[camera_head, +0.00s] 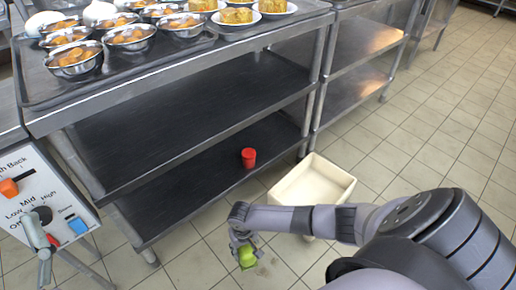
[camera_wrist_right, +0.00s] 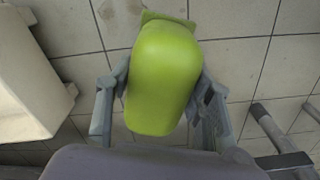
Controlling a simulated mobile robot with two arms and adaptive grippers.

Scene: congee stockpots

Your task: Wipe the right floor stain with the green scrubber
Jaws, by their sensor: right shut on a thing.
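The green scrubber (camera_head: 247,258) is low over the tiled floor in the lower middle of the head view. My right gripper (camera_head: 243,246) is shut on it. In the right wrist view the scrubber (camera_wrist_right: 162,80) sits between the two fingers, with its flat green pad at the far end over the tiles. A faint brownish mark (camera_head: 263,269) shows on the floor just right of the scrubber; it may be the stain, and part may be hidden. I cannot tell whether the pad touches the floor.
A cream bin (camera_head: 322,183) stands close behind my right forearm; it also shows in the right wrist view (camera_wrist_right: 30,80). A steel shelf unit (camera_head: 200,120) holds bowls and plates of food on top and a red can (camera_head: 248,158) below. Open tiled floor lies right.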

